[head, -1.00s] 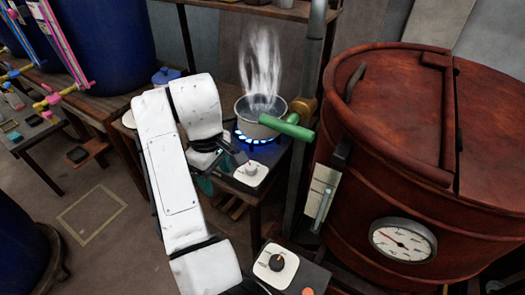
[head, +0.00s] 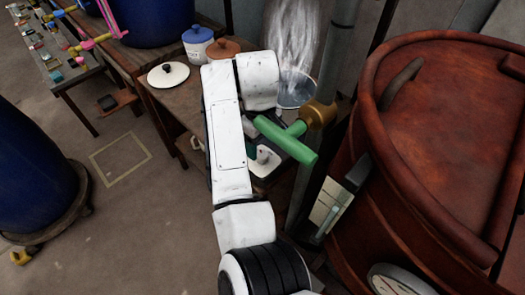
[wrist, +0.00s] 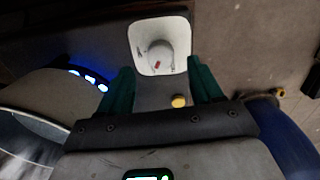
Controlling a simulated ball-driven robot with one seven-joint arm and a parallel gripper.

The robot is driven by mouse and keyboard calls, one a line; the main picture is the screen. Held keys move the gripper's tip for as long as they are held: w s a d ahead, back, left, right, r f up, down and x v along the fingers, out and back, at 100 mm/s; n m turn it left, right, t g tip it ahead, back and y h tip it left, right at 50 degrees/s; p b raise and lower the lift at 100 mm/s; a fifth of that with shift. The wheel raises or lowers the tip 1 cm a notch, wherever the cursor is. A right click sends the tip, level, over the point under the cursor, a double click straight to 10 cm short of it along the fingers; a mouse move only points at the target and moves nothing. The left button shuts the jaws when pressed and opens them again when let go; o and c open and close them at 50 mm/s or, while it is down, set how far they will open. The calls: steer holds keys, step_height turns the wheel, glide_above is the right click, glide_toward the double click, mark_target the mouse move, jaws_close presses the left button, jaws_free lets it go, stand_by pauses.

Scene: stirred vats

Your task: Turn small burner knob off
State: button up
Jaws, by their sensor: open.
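The small burner knob (wrist: 160,55) is pale and round with a red mark, on a white square plate (wrist: 143,33). In the wrist view it lies just beyond my gripper (wrist: 163,80), between the lines of the two dark green fingers. The fingers are apart with nothing held; I cannot tell whether they touch the knob. In the head view the knob (head: 263,155) shows beside my arm, which hides most of the burner. The burner's blue flame (wrist: 90,78) is lit in the wrist view. A steaming pot (head: 297,90) stands behind my arm.
A green-handled valve (head: 287,138) on an upright pipe (head: 322,145) is close to the right of my arm. A large red-brown vat (head: 440,130) fills the right.

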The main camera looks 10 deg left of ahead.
mark_target(261, 154)
steer(key=shift+f, duration=2.35)
steer(key=c, duration=1.1)
steer(key=shift+o, duration=0.2)
